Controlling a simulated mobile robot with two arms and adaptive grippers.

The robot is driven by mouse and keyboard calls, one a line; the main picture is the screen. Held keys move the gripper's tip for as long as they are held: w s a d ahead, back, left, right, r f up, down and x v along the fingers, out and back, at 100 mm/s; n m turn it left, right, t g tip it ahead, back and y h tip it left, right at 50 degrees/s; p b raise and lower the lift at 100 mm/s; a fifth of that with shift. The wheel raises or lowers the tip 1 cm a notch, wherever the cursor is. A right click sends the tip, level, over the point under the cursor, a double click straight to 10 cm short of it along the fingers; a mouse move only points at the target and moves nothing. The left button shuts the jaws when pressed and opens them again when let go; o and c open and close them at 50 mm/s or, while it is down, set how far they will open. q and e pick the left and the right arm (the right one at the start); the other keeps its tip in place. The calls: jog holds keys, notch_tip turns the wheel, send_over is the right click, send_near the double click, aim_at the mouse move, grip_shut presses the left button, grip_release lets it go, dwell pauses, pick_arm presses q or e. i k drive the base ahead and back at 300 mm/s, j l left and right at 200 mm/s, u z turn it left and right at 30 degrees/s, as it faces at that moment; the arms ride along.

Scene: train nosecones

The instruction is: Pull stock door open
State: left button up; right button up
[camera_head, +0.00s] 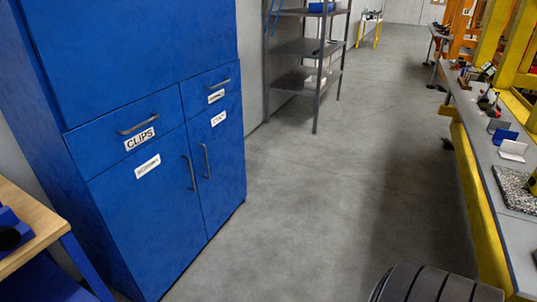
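A tall blue cabinet (70,210) stands at the left. Its lower right door (219,185) carries a white label (218,118) that seems to read STOCK, though the small text is blurred. This door looks shut, flush with the cabinet front. Its grey vertical handle (206,160) is near its left edge. Beside it is the wider lower left door (145,215), also shut, with its own label and a vertical handle (190,172) near its right edge. Neither of my grippers is in view.
Above the doors are a shut drawer labelled CLIPS (105,143) and a smaller shut drawer (212,89). A wooden-topped table (40,212) is at lower left. Grey shelving (305,47) stands behind. A long workbench (490,150) runs along the right. The grey floor (310,210) between is clear.

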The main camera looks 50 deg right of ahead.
aim_at(216, 135)
jog(key=z, duration=1.15)
jog(key=i+l+u, duration=0.15)
jog(key=i, duration=0.4)
